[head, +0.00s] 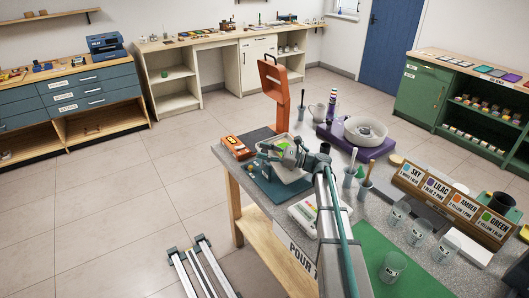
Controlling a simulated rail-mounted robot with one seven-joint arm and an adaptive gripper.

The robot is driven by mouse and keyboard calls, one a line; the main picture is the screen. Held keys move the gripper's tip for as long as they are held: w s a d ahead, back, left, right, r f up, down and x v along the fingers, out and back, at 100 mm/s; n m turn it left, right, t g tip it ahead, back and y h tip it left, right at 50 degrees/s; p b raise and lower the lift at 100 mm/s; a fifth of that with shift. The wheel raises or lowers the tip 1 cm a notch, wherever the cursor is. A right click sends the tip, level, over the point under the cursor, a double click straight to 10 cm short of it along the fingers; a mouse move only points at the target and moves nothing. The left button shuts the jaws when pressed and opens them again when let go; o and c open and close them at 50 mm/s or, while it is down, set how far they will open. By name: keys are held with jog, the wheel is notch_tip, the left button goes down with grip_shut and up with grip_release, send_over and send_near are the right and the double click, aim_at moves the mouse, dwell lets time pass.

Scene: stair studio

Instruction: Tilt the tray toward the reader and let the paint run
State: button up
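A pale tray (288,174) with a greenish rim shows at the left part of the worktable, over a dark teal mat (273,190). It looks tilted, but my arm covers part of it, and any paint in it is too small to make out. My gripper (266,162) is at the tray's left side, close to it or touching; the fingers are too small to tell open from shut. An orange upright stand (273,84) rises behind the tray. An orange box-like device (238,148) sits to the left. I cannot tell which of these is the reader.
Cups with brushes (364,189), a purple stand with a white bowl (365,130) and a labelled colour rack (455,205) stand on the worktable (228,156). Clear beakers (392,266) are near a green mat (375,247).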

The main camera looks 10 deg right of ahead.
dwell(0.3)
jog(key=v, duration=1.2)
